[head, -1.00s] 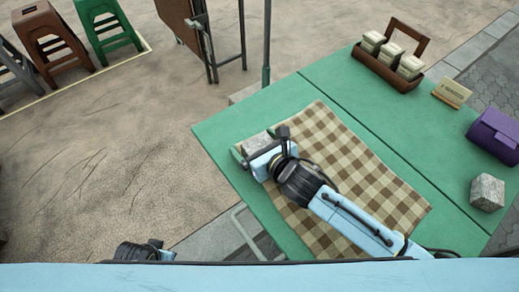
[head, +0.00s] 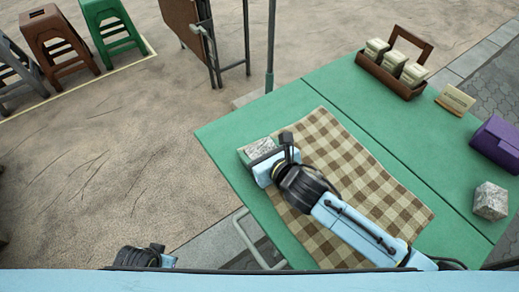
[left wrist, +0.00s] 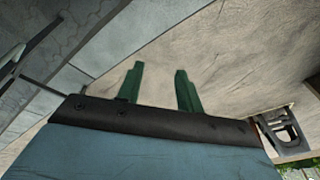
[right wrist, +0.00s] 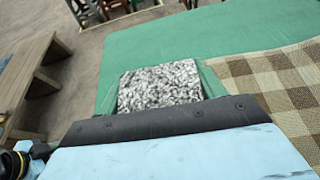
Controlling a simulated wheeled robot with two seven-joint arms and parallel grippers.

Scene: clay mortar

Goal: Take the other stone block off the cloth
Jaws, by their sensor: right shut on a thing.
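One speckled grey stone block (head: 258,149) is at the left end of the green table, just beyond the cloth's left edge. My right gripper (head: 262,157) is shut on it, with a green finger on each side; the block also fills the jaws in the right wrist view (right wrist: 160,86). I cannot tell whether it touches the table. A second stone block (head: 490,201) stands at the table's right, clear of the cloth. The brown checked cloth (head: 335,150) lies flat, partly hidden under my right arm. My left gripper (left wrist: 160,88) is open and empty, low at the left, away from the table.
The green table (head: 300,92) also bears a brown caddy (head: 392,87) with several pale packets, a small sign (head: 455,99) and a purple case (head: 497,145). Several stools (head: 60,45) and a folded brown panel (head: 186,28) stand on the ground beyond.

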